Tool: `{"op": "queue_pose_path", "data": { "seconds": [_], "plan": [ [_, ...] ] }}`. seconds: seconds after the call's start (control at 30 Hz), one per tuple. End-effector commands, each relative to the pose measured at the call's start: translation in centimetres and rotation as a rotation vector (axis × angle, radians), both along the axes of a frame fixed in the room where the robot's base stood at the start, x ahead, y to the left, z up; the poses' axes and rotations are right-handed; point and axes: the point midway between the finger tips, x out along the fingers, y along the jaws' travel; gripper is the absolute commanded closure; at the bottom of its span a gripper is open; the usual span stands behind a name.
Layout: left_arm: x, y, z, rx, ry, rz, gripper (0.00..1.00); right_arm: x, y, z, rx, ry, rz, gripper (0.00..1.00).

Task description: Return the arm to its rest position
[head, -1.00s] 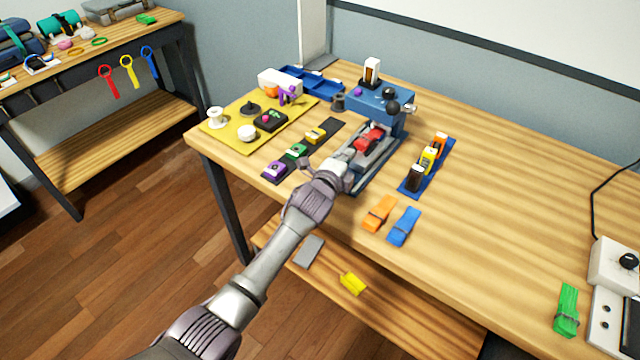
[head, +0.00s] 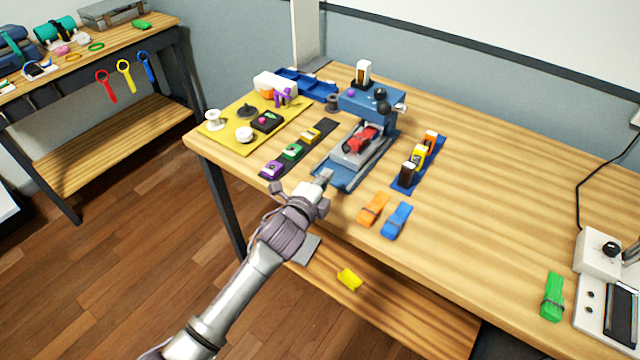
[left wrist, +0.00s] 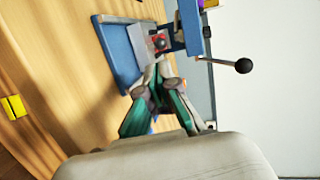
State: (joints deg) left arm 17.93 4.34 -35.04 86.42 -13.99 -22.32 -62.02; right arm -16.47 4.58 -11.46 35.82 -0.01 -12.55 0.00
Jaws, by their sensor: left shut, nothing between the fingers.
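My left arm comes in from the lower left in the head view. Its gripper (head: 325,178) is over the front edge of the table (head: 470,265), just in front of the blue press-like machine (head: 372,102). The gripper is shut and empty; its fingers also show in the left wrist view (left wrist: 155,80), pointing toward the machine's blue base (left wrist: 118,50). A red piece (head: 362,139) sits on the machine's bed, apart from the gripper. My right gripper is not in view.
Orange (head: 374,209) and blue (head: 397,220) folded straps lie right of the gripper. A dark strip with small coloured blocks (head: 292,152) lies to its left. A yellow block (head: 349,279) is on the lower shelf. Open floor (head: 130,270) lies at the left.

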Motion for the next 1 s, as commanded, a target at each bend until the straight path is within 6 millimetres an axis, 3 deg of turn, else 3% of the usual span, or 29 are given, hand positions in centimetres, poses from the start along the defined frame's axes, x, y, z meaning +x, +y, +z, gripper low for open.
{"op": "queue_pose_path", "data": {
  "seconds": [0.13,0.43,0.57,0.67,0.8,1.0],
  "plan": [
    [-1.7,0.8,0.2,0.001,0.0,0.0,1.0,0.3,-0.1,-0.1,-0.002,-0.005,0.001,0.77],
    [-2.6,1.2,0.5,-0.001,0.004,0.002,1.0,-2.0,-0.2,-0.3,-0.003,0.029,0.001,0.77],
    [-3.9,2.6,-0.7,-0.074,0.096,0.06,1.0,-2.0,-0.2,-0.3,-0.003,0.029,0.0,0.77],
    [-7.1,5.7,-3.0,-0.227,0.289,0.198,1.0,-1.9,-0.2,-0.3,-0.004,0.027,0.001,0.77],
    [-14.4,11.6,-6.6,-0.494,0.621,0.491,1.0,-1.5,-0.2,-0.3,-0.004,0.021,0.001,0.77],
    [-23.0,16.9,-8.7,-0.716,0.895,0.819,1.0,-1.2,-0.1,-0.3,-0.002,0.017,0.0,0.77]
  ]
}}
